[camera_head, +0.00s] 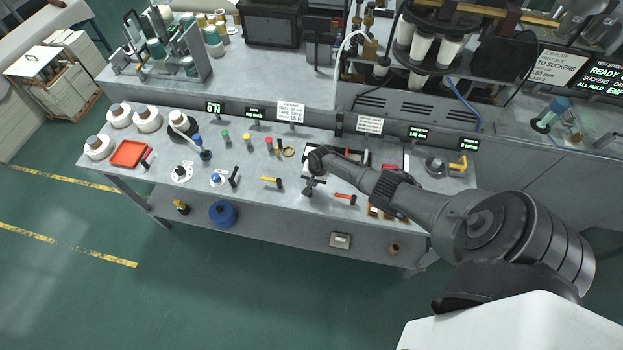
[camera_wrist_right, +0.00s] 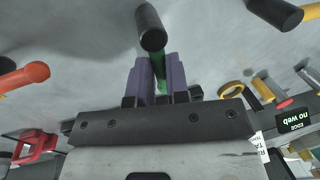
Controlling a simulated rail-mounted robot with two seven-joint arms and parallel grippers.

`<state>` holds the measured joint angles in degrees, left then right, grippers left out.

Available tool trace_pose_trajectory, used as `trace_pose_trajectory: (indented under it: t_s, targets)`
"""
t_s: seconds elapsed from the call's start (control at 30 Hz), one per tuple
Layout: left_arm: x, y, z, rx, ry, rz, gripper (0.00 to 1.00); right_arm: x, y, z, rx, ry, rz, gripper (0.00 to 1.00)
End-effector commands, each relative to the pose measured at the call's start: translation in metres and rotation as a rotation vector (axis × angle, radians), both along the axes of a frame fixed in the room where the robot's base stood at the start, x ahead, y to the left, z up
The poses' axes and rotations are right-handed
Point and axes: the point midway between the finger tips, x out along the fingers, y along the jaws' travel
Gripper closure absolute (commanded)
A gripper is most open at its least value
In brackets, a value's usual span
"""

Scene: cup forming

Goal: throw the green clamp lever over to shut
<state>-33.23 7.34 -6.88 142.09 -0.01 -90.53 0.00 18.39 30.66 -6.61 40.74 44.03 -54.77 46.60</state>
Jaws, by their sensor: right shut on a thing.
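The green clamp lever (camera_wrist_right: 161,80) shows in the right wrist view as a green strip between my gripper's purple fingers. A black cylindrical knob (camera_wrist_right: 151,27) stands beyond the fingertips, in line with the strip. My right gripper (camera_wrist_right: 157,75) is shut on the green lever. In the head view my right gripper (camera_head: 311,187) is at the front of the control bench, between a yellow-handled and an orange-red-handled lever. There my arm hides most of the green lever. My left gripper is not in view.
An orange-red lever (camera_head: 345,198) is close on the right and a yellow lever (camera_head: 271,182) on the left. A yellow ring (camera_head: 289,152) lies behind. A red tray (camera_head: 129,154) sits far left. Green floor is free in front of the bench (camera_head: 265,202).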

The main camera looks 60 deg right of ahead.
Motion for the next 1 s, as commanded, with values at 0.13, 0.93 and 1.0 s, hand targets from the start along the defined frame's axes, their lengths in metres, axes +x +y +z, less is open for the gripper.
trace_pose_trajectory:
  t_s: [0.13,0.93,1.0]
  targets:
    - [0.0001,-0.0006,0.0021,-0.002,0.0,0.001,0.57,0.0008,-0.0005,0.0017,0.0,-0.002,-0.013,1.0]
    - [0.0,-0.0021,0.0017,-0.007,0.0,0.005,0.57,-0.0001,-0.0003,0.0005,0.0,0.0,-0.014,0.59]
    - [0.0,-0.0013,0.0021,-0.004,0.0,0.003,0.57,-0.0002,-0.0004,0.0011,0.0,0.0,-0.014,0.59]
